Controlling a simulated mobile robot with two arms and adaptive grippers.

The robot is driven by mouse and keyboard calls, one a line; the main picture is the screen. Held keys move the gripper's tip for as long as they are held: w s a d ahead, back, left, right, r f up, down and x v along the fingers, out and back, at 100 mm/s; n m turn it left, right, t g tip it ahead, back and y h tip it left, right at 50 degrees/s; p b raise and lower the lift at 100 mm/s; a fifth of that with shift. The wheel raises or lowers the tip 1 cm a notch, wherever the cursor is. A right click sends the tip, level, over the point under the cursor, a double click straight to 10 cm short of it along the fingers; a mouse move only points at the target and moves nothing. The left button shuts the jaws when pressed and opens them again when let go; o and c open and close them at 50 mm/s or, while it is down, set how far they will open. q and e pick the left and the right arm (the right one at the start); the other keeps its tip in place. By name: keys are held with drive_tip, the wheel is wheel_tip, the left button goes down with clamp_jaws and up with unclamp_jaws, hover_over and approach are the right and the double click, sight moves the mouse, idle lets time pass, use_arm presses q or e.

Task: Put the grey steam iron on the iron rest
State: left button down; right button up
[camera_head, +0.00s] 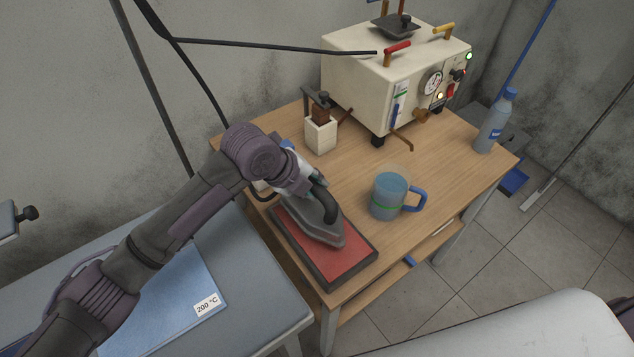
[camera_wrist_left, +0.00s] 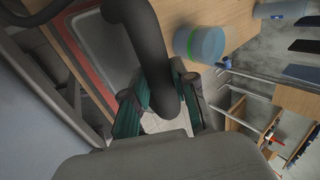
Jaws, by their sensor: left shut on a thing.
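The grey steam iron (camera_head: 318,218) is over the red iron rest (camera_head: 331,262) with its dark border, at the front left corner of the wooden table. I cannot tell whether the iron's sole touches the rest. My left gripper (camera_head: 316,186) is shut on the iron's black handle. In the left wrist view the handle (camera_wrist_left: 150,50) passes between the fingers of my left gripper (camera_wrist_left: 160,105). That view also shows the iron's grey body and the red edge of the rest (camera_wrist_left: 85,70). My right gripper is not in view.
A clear mug (camera_head: 388,197) with a blue handle stands right of the rest. A small white box (camera_head: 321,135) and a cream boiler (camera_head: 370,85) stand behind. A bottle (camera_head: 494,122) is at the right edge. An ironing board (camera_head: 255,285) with blue cloth lies left.

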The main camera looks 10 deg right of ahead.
sight(313, 206)
use_arm(q)
drive_tip(key=shift+d+f+p, duration=0.15)
drive_tip(key=shift+f+p, duration=0.25)
drive_tip(key=shift+f, duration=1)
drive_tip(key=c, duration=1.2)
unclamp_jaws()
drive_tip(key=shift+f, duration=0.25)
drive_tip(key=shift+o, duration=1.4)
drive_tip(key=shift+s, duration=0.1)
drive_tip(key=shift+a+r, duration=0.1)
drive_tip(key=shift+a, duration=0.1)
drive_tip(key=b+v, duration=0.1)
drive_tip(key=v, duration=1.1)
drive_tip(key=shift+b, duration=0.35)
drive_tip(key=shift+d, duration=0.1)
